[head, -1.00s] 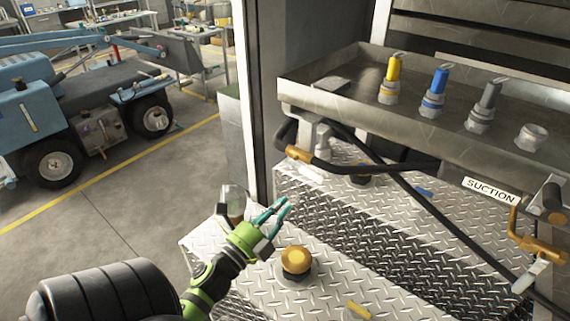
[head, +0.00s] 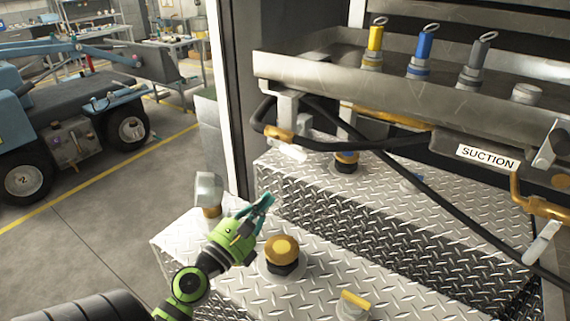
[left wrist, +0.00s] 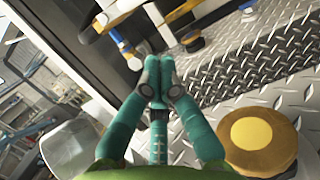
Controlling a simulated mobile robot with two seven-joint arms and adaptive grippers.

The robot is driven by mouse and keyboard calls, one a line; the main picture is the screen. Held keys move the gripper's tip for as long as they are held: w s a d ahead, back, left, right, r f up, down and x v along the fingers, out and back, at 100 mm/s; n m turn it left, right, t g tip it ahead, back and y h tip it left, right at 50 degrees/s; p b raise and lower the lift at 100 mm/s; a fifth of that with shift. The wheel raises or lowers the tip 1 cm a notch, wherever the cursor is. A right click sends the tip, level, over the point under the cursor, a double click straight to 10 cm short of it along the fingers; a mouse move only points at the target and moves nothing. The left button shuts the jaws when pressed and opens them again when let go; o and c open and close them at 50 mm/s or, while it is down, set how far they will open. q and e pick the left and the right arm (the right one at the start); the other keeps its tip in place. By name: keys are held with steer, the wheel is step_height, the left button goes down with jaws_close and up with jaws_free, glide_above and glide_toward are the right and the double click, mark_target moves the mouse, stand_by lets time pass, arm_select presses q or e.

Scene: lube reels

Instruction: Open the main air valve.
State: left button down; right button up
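No label in view names the main air valve. A brass valve body (head: 278,133) with a pale lever (head: 290,152) sits on the black hose under the left end of the tray. A similar brass valve (head: 548,208) with a pale lever (head: 543,243) is at the far right. A small yellow handle (head: 354,301) stands on the tread plate at the bottom. My left gripper (head: 268,199) is above the lower plate, below and apart from the left lever. In the left wrist view its teal fingertips (left wrist: 156,64) meet with nothing seen between them. My right gripper is out of view.
The black hose (head: 380,150) crosses above the plates. A metal tray (head: 330,75) holds yellow, blue and grey nozzles. A blue vehicle stands at left.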

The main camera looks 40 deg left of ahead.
mark_target(286, 149)
arm_select(q)
steer(key=w+r+p, duration=0.4)
steer(key=w+p, duration=0.1)
steer(key=w, duration=0.2)
steer(key=shift+w+a+r, duration=0.2)
steer(key=shift+w, duration=0.15)
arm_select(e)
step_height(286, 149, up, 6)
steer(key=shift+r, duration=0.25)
arm_select(q)
steer(key=r+n+p, duration=0.1)
steer(key=n+p, duration=0.1)
steer(key=shift+w+d+r+y+p, duration=0.1)
steer(key=shift+d+r+y+p, duration=0.1)
steer(key=shift+r+y+p, duration=0.15)
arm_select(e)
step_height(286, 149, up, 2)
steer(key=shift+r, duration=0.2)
